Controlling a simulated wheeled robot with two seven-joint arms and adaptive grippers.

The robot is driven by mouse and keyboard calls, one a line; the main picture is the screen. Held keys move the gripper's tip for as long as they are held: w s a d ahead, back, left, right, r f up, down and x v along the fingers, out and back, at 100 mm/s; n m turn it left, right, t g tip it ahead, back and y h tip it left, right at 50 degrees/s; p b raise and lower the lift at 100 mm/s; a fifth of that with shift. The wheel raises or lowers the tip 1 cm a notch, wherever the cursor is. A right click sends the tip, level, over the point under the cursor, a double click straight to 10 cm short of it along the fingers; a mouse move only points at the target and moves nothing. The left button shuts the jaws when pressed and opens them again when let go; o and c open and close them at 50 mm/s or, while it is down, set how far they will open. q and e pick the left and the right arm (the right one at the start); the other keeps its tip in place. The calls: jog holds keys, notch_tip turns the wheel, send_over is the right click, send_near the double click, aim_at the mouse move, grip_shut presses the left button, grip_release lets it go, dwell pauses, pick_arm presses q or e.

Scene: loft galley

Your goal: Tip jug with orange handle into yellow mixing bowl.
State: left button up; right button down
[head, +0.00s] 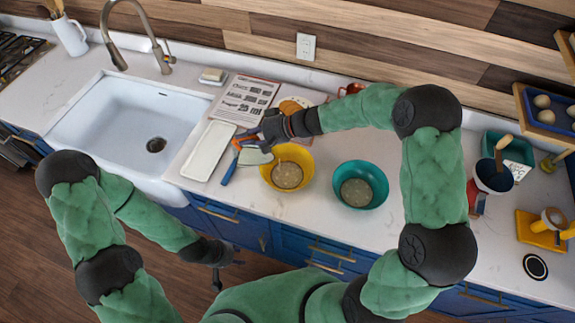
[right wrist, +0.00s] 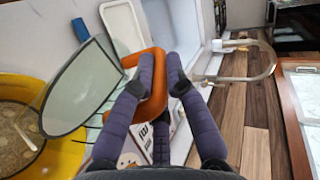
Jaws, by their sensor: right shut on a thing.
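The clear jug (head: 254,156) hangs tilted at the left rim of the yellow mixing bowl (head: 308,168). The bowl holds a beige, grainy content. My right gripper (head: 262,137) is shut on the jug's orange handle (right wrist: 157,92). In the right wrist view the glass jug (right wrist: 85,88) leans with its mouth toward the yellow bowl (right wrist: 68,152); I cannot make out any liquid inside it. My left gripper (head: 228,273) is open and empty, low in front of the counter's blue cabinets.
A teal bowl (head: 376,200) stands right of the yellow one. A white tray (head: 208,150), a printed sheet (head: 247,98) and a blue-handled tool (head: 230,173) lie to the left. The sink (head: 105,120) is further left.

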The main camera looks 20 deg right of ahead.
jog(key=shift+s+r, duration=0.15)
jog(key=shift+r, duration=0.05)
jog(key=shift+d+r+y, duration=0.1)
jog(key=shift+d+y, duration=0.15)
jog(key=shift+y, duration=0.15)
jog(key=shift+r, duration=0.1)
jog(key=shift+d, duration=0.1)
